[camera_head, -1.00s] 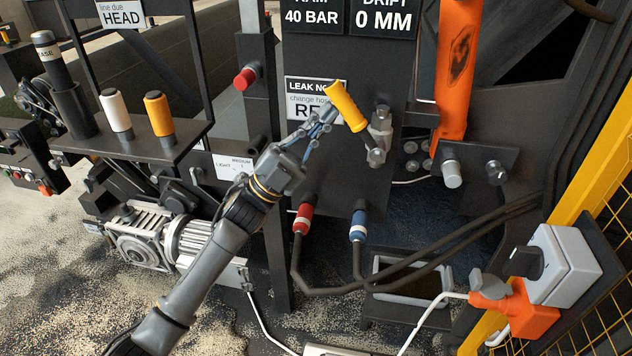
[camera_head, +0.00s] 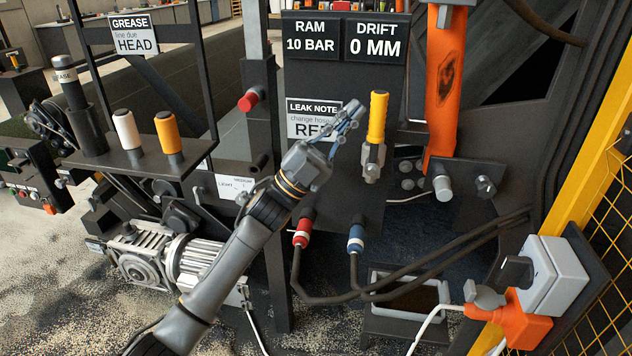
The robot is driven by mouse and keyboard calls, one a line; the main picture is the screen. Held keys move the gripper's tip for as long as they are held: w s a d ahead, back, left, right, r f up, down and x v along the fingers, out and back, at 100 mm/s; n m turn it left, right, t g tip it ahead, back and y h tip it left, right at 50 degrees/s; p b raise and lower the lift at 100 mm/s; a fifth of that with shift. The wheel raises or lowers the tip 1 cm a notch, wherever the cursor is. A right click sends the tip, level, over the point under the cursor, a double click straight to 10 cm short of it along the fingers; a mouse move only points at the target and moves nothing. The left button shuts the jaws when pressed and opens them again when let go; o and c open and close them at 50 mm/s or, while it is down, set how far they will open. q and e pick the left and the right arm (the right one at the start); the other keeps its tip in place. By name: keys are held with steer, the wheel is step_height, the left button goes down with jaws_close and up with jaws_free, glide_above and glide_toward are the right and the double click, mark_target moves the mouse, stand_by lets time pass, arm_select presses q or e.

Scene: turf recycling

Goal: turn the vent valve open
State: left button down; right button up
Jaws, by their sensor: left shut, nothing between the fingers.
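The vent valve has a yellow handle (camera_head: 377,117) that stands upright above a silver valve body (camera_head: 373,162) on the dark panel. My left gripper (camera_head: 352,112) is shut and empty just left of the yellow handle, with a small gap between them as far as I can see. Above, the display signs read RAM 10 BAR (camera_head: 311,37) and DRIFT 0 MM (camera_head: 376,40). My right gripper is not in view.
A leak note (camera_head: 313,118) is partly covered by my left gripper. Below are a red hose coupling (camera_head: 302,233), a blue one (camera_head: 356,238) and dark hoses. An orange cylinder (camera_head: 445,85) stands right of the valve. A yellow guard frame (camera_head: 578,140) bounds the right.

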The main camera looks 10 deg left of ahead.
arm_select(q)
steer(key=shift+d+r, duration=0.15)
steer(key=shift+d, duration=0.2)
stand_by(0.5)
